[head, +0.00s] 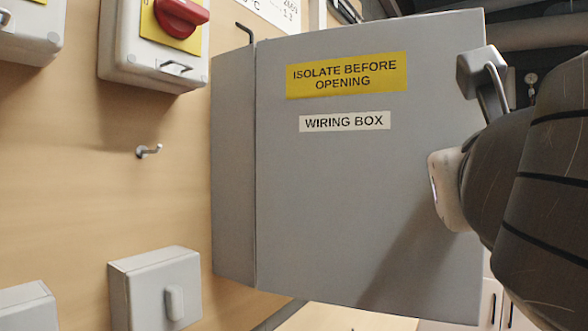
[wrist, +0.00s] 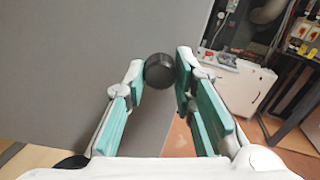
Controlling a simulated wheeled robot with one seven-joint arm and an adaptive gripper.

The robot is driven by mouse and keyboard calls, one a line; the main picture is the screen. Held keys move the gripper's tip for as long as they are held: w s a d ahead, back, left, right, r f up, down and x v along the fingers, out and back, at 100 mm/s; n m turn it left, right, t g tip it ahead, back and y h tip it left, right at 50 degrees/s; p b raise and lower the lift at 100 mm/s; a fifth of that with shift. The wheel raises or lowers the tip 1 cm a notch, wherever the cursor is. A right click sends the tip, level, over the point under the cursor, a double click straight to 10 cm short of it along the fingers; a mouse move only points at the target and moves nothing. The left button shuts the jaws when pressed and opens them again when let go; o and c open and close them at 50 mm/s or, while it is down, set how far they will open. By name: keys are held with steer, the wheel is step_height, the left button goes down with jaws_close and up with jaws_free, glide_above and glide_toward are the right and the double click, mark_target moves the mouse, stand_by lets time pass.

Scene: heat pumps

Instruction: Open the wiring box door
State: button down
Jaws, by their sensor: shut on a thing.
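The wiring box door (head: 350,200) is a grey panel with a yellow "ISOLATE BEFORE OPENING" label and a white "WIRING BOX" label. It stands swung out from the box (head: 233,170), hinged on the left, its right edge nearer the head camera. In the wrist view the door (wrist: 70,70) fills the left side. My gripper (wrist: 160,66) has its teal-padded fingers on both sides of a black round knob (wrist: 158,72) by the door's free edge and is shut on it. In the head view my arm hides the knob.
A red rotary switch (head: 180,14) on a grey box is on the wooden wall at upper left. A small hook (head: 148,151) and a grey switch box (head: 157,290) are below it. Past the door's edge, the wrist view shows open floor and a white cabinet (wrist: 238,85).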

steer(key=c, duration=1.3)
jaws_free()
steer(key=shift+r, duration=0.15)
step_height(320, 180, up, 10)
steer(key=shift+f, duration=0.1)
